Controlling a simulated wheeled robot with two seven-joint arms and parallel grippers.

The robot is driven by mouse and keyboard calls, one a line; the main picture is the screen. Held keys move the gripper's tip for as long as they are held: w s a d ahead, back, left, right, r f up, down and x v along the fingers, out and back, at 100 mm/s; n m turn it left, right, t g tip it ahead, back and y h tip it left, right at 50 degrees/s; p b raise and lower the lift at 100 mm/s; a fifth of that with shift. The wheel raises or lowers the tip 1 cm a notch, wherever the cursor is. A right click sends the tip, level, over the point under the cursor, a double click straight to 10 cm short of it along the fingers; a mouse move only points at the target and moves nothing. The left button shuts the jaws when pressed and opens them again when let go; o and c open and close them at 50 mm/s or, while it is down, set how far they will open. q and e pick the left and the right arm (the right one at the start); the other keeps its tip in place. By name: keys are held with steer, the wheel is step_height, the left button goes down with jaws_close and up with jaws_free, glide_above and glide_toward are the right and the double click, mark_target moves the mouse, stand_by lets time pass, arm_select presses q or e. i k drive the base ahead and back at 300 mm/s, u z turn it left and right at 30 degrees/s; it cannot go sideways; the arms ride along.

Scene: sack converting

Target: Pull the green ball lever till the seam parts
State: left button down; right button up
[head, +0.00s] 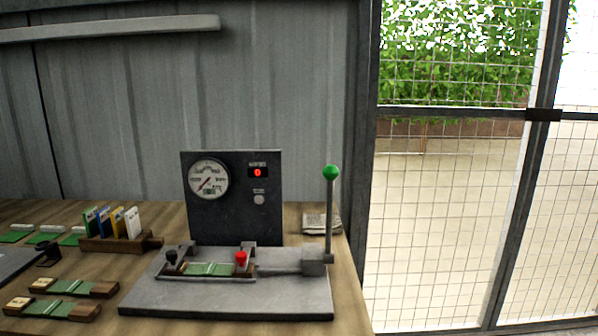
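The green ball lever (330,172) stands upright at the right end of a grey test machine, its ball on top of a thin metal rod. A green sample strip with pale seam lines (208,269) lies in the machine between two clamps. The left clamp has a black knob (171,257) and the right clamp has a red knob (241,258). The upright dark panel (232,225) carries a round dial (208,179) with its needle to the lower left and a red display (257,172) that reads 0. Neither gripper is in view.
The machine's grey base (225,303) sits on a wooden table. To its left are wooden-ended green samples (74,287) and a wooden rack (122,242) of coloured cards. A small pale stack (320,221) lies behind the lever. A wire mesh gate (450,200) stands right of the table.

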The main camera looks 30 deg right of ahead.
mark_target(330, 173)
steer(key=u, duration=2.15)
steer(key=k, duration=1.1)
steer(key=z, duration=1.9)
